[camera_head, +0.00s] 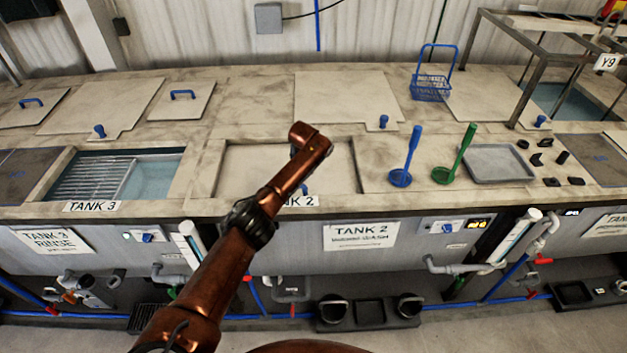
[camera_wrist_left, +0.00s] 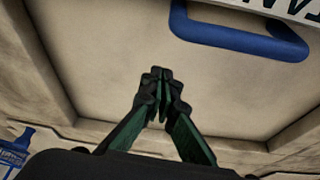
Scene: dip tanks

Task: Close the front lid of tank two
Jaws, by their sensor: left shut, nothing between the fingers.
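The front lid of tank two (camera_head: 250,168) is a beige panel lying flat in its frame, over the opening, behind the TANK 2 label (camera_head: 304,201). It also fills most of the left wrist view (camera_wrist_left: 105,60). Its blue handle (camera_wrist_left: 225,32) is at the top of that view; in the head view only a bit of blue shows beside my arm. My left gripper (camera_wrist_left: 160,78) is shut and empty over the lid, apart from the handle in the picture. I cannot tell whether the fingertips touch the lid. In the head view my left arm hides the gripper.
Tank three (camera_head: 150,178) stands open at left with a rack in it. Right of the lid are a blue ladle (camera_head: 401,177), a green ladle (camera_head: 443,174), a grey tray (camera_head: 497,165) and small black parts. A blue basket (camera_head: 431,88) stands behind.

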